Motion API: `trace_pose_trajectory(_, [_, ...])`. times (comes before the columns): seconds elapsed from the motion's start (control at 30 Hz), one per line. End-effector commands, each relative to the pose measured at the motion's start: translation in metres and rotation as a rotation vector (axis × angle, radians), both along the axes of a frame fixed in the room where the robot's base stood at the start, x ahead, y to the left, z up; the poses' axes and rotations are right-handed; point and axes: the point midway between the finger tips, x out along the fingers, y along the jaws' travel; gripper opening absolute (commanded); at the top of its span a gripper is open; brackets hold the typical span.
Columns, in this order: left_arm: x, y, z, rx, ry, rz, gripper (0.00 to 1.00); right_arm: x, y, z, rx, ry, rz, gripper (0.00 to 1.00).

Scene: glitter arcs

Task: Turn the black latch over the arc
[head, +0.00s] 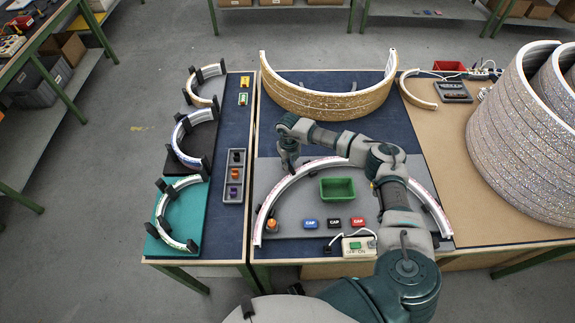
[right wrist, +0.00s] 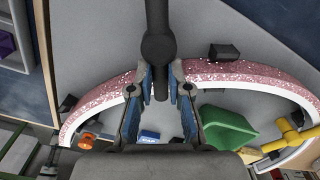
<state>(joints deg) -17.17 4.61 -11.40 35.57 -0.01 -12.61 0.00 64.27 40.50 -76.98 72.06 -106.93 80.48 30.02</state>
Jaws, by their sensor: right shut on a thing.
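The arc (head: 300,174) is a long curved strip with a pale edge on a grey board; in the right wrist view its side is pink glitter (right wrist: 104,97). My right gripper (head: 289,166) is over the arc's upper left part. In the right wrist view its blue-padded fingers (right wrist: 161,88) are shut on the black latch (right wrist: 158,46), a dark bar with a round hub. The bar runs from the top edge down between the fingers, where its lower end lines up with the arc. The fingers hide the arc there. In the head view I cannot make out the latch. My left gripper is not in view.
Inside the arc are a green bin (head: 337,188), blue, black and red CAP blocks (head: 334,224) and an orange knob (head: 271,226). A yellow tee handle (right wrist: 291,138) lies at the arc's right in the wrist view. A gold glitter arc (head: 325,102) stands behind.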

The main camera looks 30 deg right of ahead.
Motion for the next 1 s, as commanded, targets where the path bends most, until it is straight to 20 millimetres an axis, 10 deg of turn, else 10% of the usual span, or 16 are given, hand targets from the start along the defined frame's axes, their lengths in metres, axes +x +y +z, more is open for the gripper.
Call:
trace_pose_trajectory(0.9, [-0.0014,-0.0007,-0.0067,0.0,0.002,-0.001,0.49,0.0111,-0.0013,0.0085,-0.001,-0.035,0.178,0.0])
trace_pose_trajectory(1.0, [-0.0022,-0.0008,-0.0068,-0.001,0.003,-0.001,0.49,0.0113,-0.0008,0.0086,-0.001,-0.036,0.179,0.4])
